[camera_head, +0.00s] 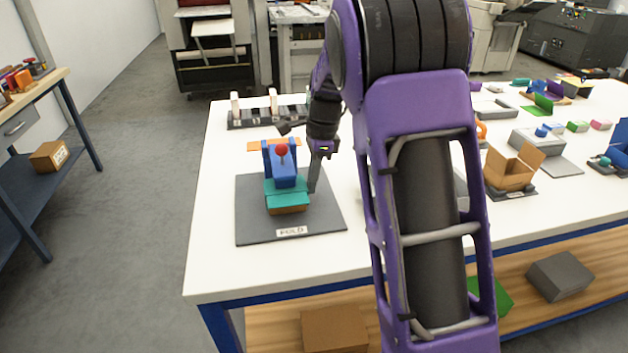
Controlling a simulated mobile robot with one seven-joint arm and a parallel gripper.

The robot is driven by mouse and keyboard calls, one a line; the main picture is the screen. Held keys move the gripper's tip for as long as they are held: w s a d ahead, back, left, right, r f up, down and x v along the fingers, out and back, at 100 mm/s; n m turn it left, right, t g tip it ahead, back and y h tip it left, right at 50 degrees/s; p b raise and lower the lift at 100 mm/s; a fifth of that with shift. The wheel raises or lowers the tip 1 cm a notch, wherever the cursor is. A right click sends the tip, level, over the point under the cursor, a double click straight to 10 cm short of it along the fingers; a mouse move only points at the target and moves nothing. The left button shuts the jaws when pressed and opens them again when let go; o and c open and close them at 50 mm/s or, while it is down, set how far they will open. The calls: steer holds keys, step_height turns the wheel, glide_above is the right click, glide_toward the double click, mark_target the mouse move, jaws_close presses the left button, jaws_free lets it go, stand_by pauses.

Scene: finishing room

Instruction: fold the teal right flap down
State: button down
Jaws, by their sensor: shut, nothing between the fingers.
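The folding fixture stands on a dark grey mat (253,222) labelled FOLD, near the table's left end. The teal flap (288,197) lies roughly level at the fixture's near side, over a brown box body (288,210). Blue upright parts (284,170) with a red knob (281,149) stand behind it. An orange flap (260,146) sticks out at the far side. My gripper (313,186) points down and is shut, just right of the teal flap and blue part. I cannot tell whether it touches the flap.
A dark rack with pale upright pieces (235,104) stands behind the mat. An open cardboard box (510,172) and other small items stand to the right. My arm hides the table's middle. The white tabletop (215,180) is bare left of the mat.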

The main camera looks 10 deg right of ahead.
steer(key=shift+d, duration=0.1)
steer(key=shift+d+p, duration=0.3)
steer(key=shift+d, duration=0.65)
step_height(320, 180, up, 8)
steer(key=p, duration=0.5)
steer(key=shift+p, duration=0.3)
